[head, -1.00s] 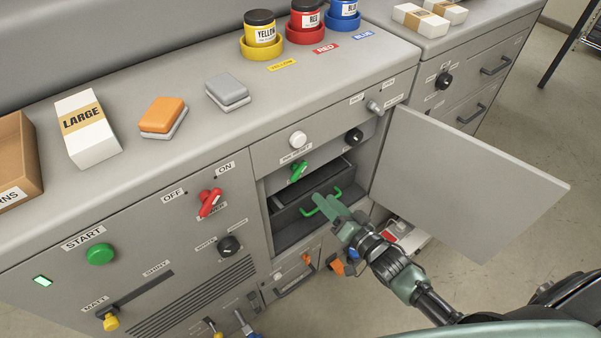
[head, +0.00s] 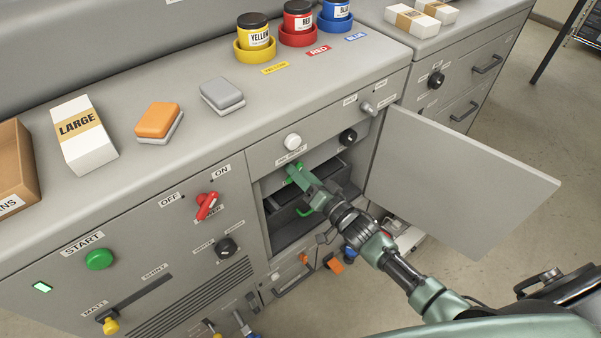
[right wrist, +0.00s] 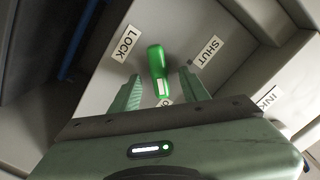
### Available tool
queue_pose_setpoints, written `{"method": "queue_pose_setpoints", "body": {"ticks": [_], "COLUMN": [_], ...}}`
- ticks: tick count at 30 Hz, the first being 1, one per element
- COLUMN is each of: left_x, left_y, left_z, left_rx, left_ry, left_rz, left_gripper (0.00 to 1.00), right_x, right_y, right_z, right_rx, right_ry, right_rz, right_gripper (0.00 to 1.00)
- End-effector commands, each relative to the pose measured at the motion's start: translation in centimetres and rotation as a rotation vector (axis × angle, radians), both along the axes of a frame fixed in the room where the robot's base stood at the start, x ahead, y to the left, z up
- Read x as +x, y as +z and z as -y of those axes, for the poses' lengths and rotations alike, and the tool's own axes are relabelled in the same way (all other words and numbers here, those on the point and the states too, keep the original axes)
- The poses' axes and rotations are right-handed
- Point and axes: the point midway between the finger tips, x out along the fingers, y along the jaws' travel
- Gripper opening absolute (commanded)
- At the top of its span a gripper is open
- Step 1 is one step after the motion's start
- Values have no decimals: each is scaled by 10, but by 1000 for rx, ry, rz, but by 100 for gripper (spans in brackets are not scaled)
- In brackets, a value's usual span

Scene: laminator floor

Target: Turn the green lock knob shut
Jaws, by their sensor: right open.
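The green lock knob (right wrist: 156,60) is on a panel inside the open cabinet bay. In the right wrist view it lies between a LOCK label (right wrist: 126,43) on the left and a SHUT label (right wrist: 208,52) on the right. A third label below it is mostly hidden. My right gripper (right wrist: 158,86) is open, with one finger on each side of the knob; I cannot tell whether they touch it. In the head view the right gripper (head: 298,177) covers most of the knob. My left gripper is not in view.
The grey cabinet door (head: 465,180) stands open to the right of my right arm. A drawer with a green handle (head: 305,211) sits below the knob. A red switch (head: 207,205) and a white knob (head: 293,142) are on the nearby front panels.

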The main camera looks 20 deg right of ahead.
Motion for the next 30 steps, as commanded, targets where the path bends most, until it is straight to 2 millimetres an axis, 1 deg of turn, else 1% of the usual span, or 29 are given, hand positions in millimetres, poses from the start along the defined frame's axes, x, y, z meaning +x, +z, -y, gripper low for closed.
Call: {"method": "queue_pose_setpoints", "body": {"ticks": [1,2,3,5,6,7,14,20,26,30], "left_x": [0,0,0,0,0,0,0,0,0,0], "left_y": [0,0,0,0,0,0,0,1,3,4], "left_z": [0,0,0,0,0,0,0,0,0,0], "left_rx": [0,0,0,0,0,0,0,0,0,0], "left_ry": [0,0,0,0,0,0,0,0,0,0], "left_rz": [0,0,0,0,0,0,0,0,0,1], "left_gripper": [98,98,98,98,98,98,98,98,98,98], "right_x": [0,0,0,0,0,0,0,-1,-1,-1], "right_y": [0,0,0,0,0,0,0,1,2,2], "right_z": [0,0,0,0,0,0,0,0,-1,-2], "right_rx": [0,0,0,0,0,0,-8,-65,-190,-308], "right_ry": [0,0,0,0,0,0,0,0,-1,-1], "right_rz": [0,0,0,0,0,0,3,24,68,111], "right_gripper": [45,43,31,15,4,0,0,0,0,0]}}
